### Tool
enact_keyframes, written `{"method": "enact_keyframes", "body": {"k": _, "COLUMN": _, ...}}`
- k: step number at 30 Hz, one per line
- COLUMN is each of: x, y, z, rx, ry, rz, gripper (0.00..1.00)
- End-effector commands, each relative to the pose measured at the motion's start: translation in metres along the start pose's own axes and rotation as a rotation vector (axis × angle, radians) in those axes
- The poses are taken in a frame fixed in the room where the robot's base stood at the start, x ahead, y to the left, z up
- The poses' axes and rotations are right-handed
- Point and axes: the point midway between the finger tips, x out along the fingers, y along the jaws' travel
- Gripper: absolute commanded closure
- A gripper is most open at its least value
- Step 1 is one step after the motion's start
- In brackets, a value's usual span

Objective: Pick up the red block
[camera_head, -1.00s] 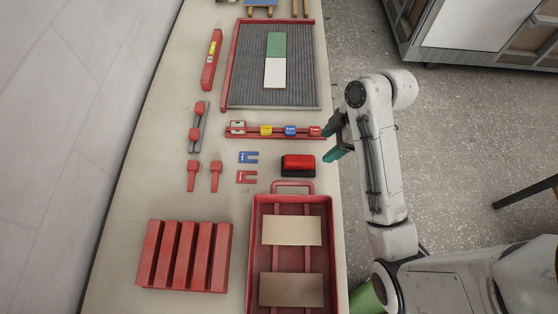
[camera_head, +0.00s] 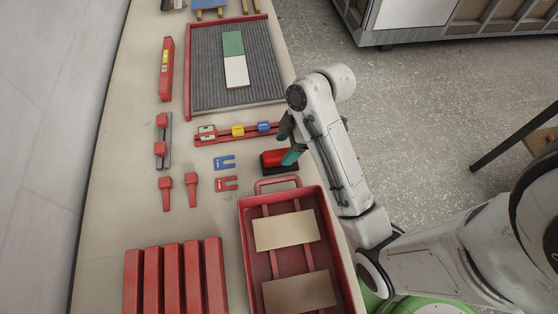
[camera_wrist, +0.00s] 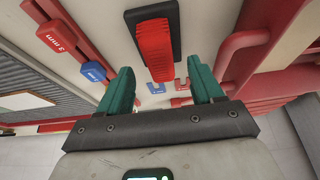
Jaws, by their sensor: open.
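The red block (camera_head: 275,158) sits on a black base on the bench, just above the red tray's handle in the head view. In the wrist view the red block (camera_wrist: 155,50) stands upright in the picture, ahead of the fingers and roughly between them. My gripper (camera_head: 288,143) is at the block's right side, with its green fingers partly covering that end in the head view.
The red tray (camera_head: 247,232) with two tiles lies below the block. A red rail (camera_head: 215,142) with coloured tags lies above it. Blue (camera_head: 225,162) and red (camera_head: 226,184) slotted pieces lie to its left.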

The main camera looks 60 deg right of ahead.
Motion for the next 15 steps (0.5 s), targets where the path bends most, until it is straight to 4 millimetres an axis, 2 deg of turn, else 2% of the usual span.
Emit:
{"method": "enact_keyframes", "body": {"k": 9, "x": 0.041, "y": 0.000, "z": -0.002, "rx": 0.000, "ry": -0.002, "rz": -0.004, "gripper": 0.34}}
{"method": "enact_keyframes", "body": {"k": 15, "x": 0.046, "y": 0.000, "z": -0.002, "rx": 0.000, "ry": -0.001, "rz": -0.001, "gripper": 0.34}}
